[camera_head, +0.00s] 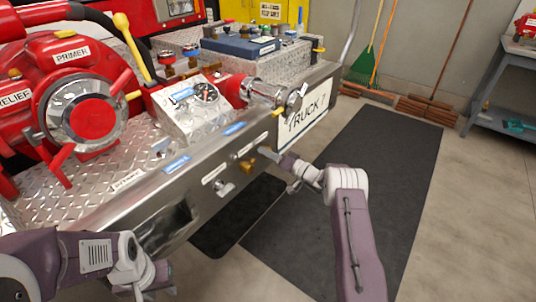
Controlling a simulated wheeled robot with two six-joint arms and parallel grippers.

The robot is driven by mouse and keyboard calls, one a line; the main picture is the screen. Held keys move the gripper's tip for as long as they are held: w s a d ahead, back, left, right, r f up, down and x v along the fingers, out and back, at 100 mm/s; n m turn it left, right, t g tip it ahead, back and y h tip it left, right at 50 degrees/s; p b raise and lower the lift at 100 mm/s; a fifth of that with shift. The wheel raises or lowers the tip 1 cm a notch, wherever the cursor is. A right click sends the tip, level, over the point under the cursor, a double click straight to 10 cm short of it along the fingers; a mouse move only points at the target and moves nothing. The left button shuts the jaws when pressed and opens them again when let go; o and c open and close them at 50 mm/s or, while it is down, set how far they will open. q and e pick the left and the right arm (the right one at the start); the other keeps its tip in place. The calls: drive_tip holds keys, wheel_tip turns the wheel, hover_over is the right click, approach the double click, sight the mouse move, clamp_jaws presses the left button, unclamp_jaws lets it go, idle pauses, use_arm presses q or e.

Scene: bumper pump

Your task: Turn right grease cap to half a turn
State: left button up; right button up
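My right gripper (266,152) is at the front face of the silver bumper (140,190), just right of a small brass fitting (247,166). A small silver fitting (225,188) sits lower left of it on the same face. These two may be the grease caps, but their labels are too small to read. The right fingers point at the bumper; I cannot tell whether they touch anything or how far apart they are. My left gripper (145,282) is low at the bottom left, away from the bumper fittings, its fingers unclear.
A red pump (50,95) with a yellow-knobbed lever (132,45) stands on the bumper deck. A gauge box (195,108) and a silver outlet (265,92) are to its right. A TRUCK 7 plate (307,118) hangs at the right. Dark mats (390,150) cover the open floor.

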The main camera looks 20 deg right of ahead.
clamp_jaws()
